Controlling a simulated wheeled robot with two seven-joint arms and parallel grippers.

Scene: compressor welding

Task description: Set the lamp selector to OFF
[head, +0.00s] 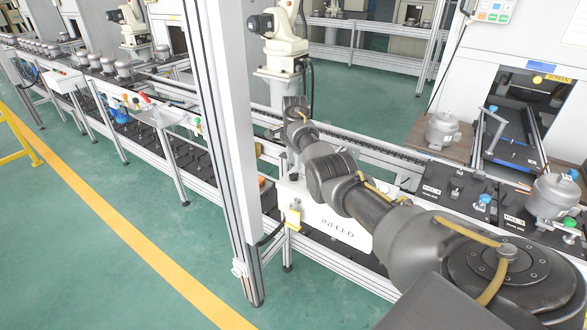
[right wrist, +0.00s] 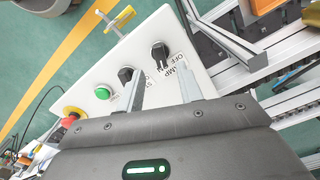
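The lamp selector (right wrist: 160,52) is a black knob on a white sloped panel (right wrist: 148,32) in the right wrist view, with OFF and LAMP lettering beside it. Its exact setting is too small to tell. My right gripper (right wrist: 161,72) is open, its two grey fingers apart and pointing at the panel. The selector shows just beyond the fingertips, between their lines, with no visible contact. In the head view my right arm reaches over the white INFEED box (head: 338,222); its fingers cannot be made out there. My left gripper is in neither view.
Beside the lamp selector are a second black knob (right wrist: 126,73), a green button (right wrist: 102,93) and a red emergency stop (right wrist: 70,117). A yellow-handled part (right wrist: 121,18) sits at the panel's edge. A white post (head: 222,130) stands left of my arm, near the conveyor rails.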

